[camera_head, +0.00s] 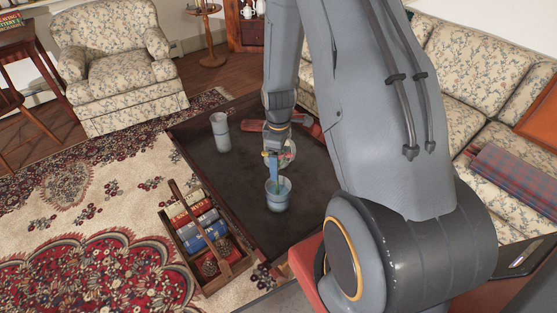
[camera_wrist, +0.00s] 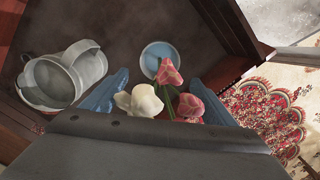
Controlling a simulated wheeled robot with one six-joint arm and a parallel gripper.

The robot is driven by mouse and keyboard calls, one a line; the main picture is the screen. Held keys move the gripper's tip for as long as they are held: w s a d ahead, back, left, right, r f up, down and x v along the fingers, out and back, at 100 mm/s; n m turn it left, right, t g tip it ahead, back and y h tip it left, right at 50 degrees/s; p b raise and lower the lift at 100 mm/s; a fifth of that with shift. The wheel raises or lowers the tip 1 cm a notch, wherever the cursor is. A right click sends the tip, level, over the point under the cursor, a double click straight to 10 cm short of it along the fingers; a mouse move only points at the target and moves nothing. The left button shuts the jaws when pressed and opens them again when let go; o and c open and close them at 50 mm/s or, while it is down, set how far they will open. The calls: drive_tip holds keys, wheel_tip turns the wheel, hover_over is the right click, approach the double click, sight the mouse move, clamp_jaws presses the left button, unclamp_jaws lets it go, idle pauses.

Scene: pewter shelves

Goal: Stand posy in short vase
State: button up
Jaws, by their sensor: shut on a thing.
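My gripper (camera_head: 272,170) points down over the dark table and is shut on the posy. In the wrist view the posy (camera_wrist: 168,95) shows pink tulips and a white flower between the blue fingers (camera_wrist: 160,100). The short vase (camera_head: 278,198), a pale grey-blue cup, stands upright just below the fingers. A bit of green stem shows at its mouth in the head view; I cannot tell whether the stem is inside the rim. In the wrist view a round, blue-lined mouth, seemingly the short vase (camera_wrist: 152,58), lies just beyond the flowers, partly covered by a tulip.
A taller grey vase (camera_head: 220,132) stands at the table's left. A wooden caddy of books (camera_head: 211,268) stands at the table's left front. The raised table edge (camera_head: 205,187) runs around the dark top (camera_head: 240,165).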

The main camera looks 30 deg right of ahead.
idle(0.4)
drive_tip(key=o, duration=1.2)
drive_tip(key=shift+c, duration=0.2)
drive_tip(key=shift+r+b, duration=0.3)
drive_tip(key=shift+r, duration=3.65)
